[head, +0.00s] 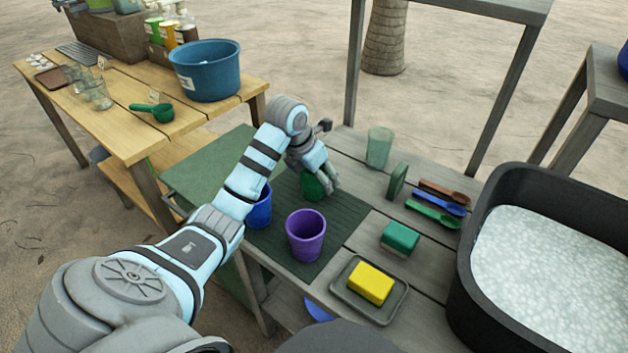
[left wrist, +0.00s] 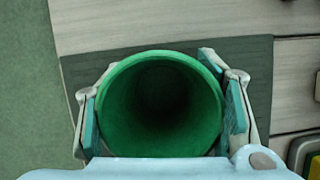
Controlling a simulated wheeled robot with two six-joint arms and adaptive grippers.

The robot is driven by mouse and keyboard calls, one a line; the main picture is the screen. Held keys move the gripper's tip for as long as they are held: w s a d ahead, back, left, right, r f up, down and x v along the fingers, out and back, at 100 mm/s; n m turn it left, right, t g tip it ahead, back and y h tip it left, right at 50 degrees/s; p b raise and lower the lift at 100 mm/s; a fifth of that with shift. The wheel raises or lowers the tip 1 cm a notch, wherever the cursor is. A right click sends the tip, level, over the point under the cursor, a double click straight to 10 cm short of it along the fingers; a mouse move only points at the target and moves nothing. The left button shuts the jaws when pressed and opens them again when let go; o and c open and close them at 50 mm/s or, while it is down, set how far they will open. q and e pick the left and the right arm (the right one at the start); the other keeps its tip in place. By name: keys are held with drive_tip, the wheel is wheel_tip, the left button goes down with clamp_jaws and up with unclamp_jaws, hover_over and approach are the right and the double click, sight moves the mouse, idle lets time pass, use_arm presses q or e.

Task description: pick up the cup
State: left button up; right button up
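A green cup (head: 313,187) stands on the dark ribbed mat (head: 346,208), partly hidden by my left gripper (head: 318,180). In the left wrist view the green cup (left wrist: 160,105) fills the middle, its open mouth facing the camera. The fingers of my left gripper (left wrist: 162,100) lie on both sides of it, bent in around its rim, and look shut on it. A purple cup (head: 306,235) stands nearer on the mat. A blue cup (head: 259,208) is partly hidden behind my left arm. I cannot tell whether the green cup is clear of the mat. My right gripper is out of view.
A yellow sponge (head: 370,283) lies on a grey tray (head: 350,300). A green block (head: 400,238), spoons (head: 437,207) and a pale green glass (head: 379,148) are to the right. A black basin (head: 462,300) stands at far right. A wooden table (head: 120,115) holds a blue tub (head: 206,75).

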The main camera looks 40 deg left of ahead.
use_arm(q)
drive_tip(key=c, duration=0.3)
drive_tip(key=shift+r, duration=0.3)
wheel_tip(320, 180, up, 20)
drive_tip(key=p, duration=1.3)
drive_tip(key=shift+f, duration=0.2)
